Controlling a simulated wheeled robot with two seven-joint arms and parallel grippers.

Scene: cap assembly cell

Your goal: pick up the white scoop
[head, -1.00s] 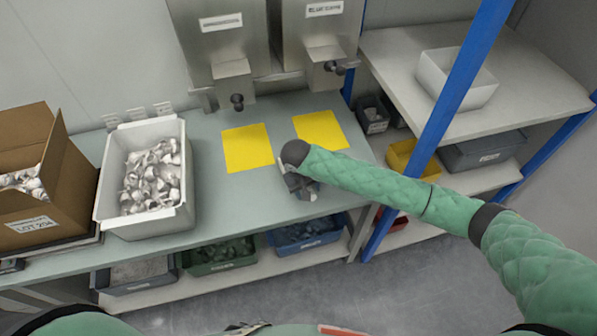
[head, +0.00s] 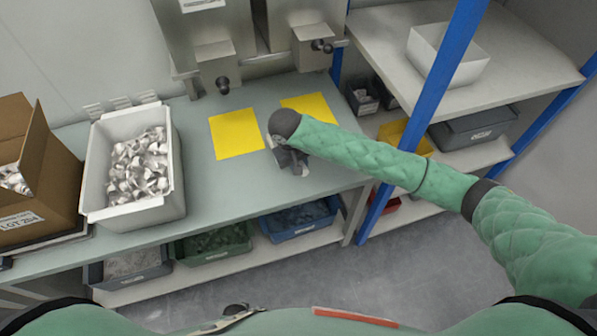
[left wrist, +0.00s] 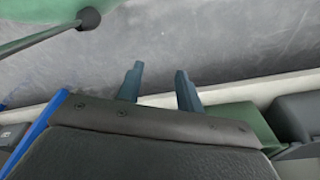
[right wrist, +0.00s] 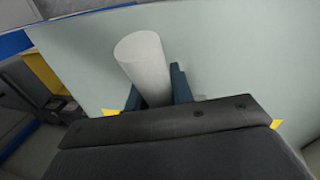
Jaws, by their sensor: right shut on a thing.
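A white cylindrical piece (right wrist: 146,66), which I take to be the white scoop, stands between the fingers of my right gripper (right wrist: 155,90) in the right wrist view. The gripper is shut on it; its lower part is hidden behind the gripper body. In the head view my right gripper (head: 297,168) is over the front right of the bench, just in front of the yellow squares, and the scoop is mostly hidden there. My left gripper (left wrist: 158,80) shows in the left wrist view with its fingers apart and nothing between them, with grey floor beyond.
Two yellow squares (head: 237,134) lie on the grey-green bench (head: 220,190) below metal dispensers. A white bin (head: 178,200) of white pieces and a cardboard box (head: 50,175) stand at left. A blue post (head: 430,110) rises just behind my right forearm. The bench centre is clear.

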